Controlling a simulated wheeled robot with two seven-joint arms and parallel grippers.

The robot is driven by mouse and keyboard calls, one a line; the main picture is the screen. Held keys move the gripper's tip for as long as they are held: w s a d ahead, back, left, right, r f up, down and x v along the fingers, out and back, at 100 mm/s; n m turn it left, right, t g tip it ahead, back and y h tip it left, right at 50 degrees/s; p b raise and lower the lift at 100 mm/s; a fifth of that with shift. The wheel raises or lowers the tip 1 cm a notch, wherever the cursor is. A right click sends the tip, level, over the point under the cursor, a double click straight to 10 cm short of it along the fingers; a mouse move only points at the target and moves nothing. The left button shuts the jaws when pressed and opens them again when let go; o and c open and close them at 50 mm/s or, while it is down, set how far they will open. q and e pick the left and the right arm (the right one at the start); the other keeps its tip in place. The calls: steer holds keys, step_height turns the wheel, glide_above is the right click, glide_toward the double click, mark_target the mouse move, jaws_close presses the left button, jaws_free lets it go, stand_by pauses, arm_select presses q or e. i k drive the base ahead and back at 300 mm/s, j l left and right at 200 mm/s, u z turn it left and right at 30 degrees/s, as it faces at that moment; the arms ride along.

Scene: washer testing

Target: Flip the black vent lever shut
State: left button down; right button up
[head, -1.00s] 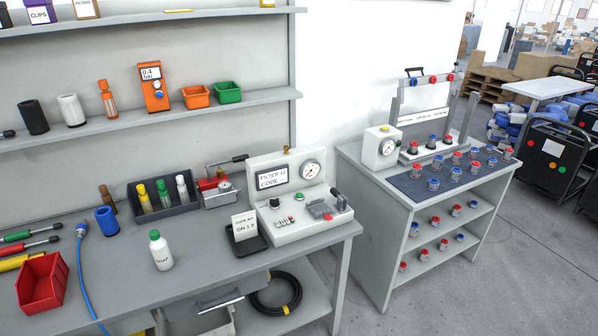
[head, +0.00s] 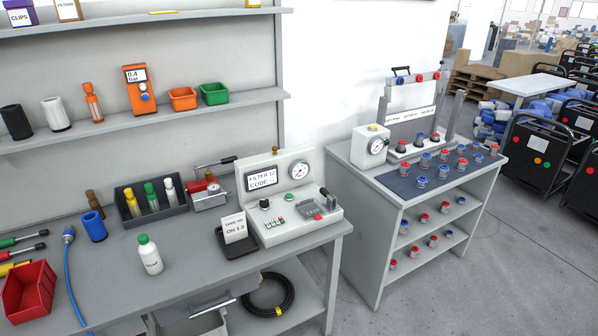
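The white test unit (head: 300,231) stands at the right end of the grey workbench. It has a display with text, a round gauge (head: 298,170), a black knob and several small coloured buttons. A small black lever (head: 326,192) sticks up, tilted, at the right side of its deck, beside a grey clamp-like fixture (head: 313,208). It looks like the vent lever, but it is too small to tell its exact position. Neither of my grippers is in view.
A card in a black tray (head: 237,241) stands left of the unit. A red hand press (head: 209,190) with a long black-handled lever is behind it. A white bottle (head: 150,255) stands on the bench. A second bench (head: 374,215) with fittings is at right, across a narrow gap.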

mark_target(324, 192)
steer(key=i+l+u, duration=0.15)
steer(key=u, duration=0.25)
steer(key=i+l+u, duration=0.15)
steer(key=l+u, duration=0.25)
steer(key=j, duration=0.1)
